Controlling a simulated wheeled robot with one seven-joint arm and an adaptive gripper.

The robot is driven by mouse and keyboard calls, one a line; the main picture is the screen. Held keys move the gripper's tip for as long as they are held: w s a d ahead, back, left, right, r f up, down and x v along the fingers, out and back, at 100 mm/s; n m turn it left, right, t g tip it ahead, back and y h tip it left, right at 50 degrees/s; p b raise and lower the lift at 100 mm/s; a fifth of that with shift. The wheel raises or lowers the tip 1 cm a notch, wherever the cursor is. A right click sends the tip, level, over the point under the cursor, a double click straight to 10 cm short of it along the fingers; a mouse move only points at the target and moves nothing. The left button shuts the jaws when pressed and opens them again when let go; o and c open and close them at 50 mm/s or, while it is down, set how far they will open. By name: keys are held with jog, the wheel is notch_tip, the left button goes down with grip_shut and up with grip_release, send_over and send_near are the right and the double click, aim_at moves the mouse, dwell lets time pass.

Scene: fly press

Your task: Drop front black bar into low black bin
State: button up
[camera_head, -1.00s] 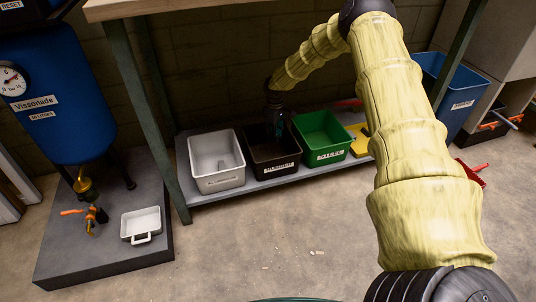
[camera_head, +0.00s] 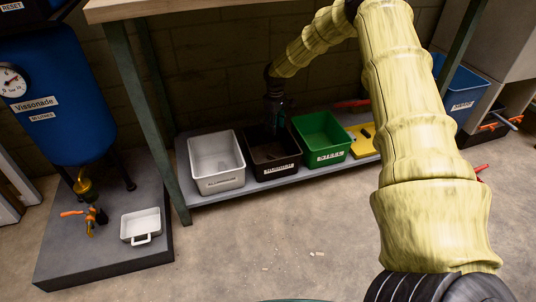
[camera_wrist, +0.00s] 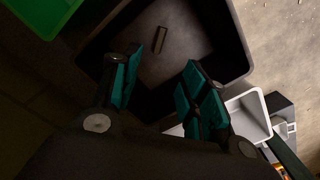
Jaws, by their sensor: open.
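The low black bin (camera_head: 271,171) stands on the low shelf between a white bin and a green bin. It also shows in the wrist view (camera_wrist: 236,62), beneath my gripper. A small dark bar (camera_wrist: 161,38) lies on the bin's floor, apart from the fingers. My gripper (camera_wrist: 166,78) is open, with nothing between its teal-padded fingers, and points down over the bin. In the head view my gripper (camera_head: 275,122) is dark and partly blends with the bin's inside, and the bar cannot be made out.
The white bin (camera_head: 219,183) is close on the left and the green bin (camera_head: 327,156) on the right. A yellow item (camera_head: 361,145) lies beyond the green bin. The bench leg (camera_head: 152,115) and worktop (camera_head: 140,9) frame the space above the shelf.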

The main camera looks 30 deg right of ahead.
notch_tip(320, 180, up, 6)
jog(key=shift+r, duration=0.2)
dwell(0.5)
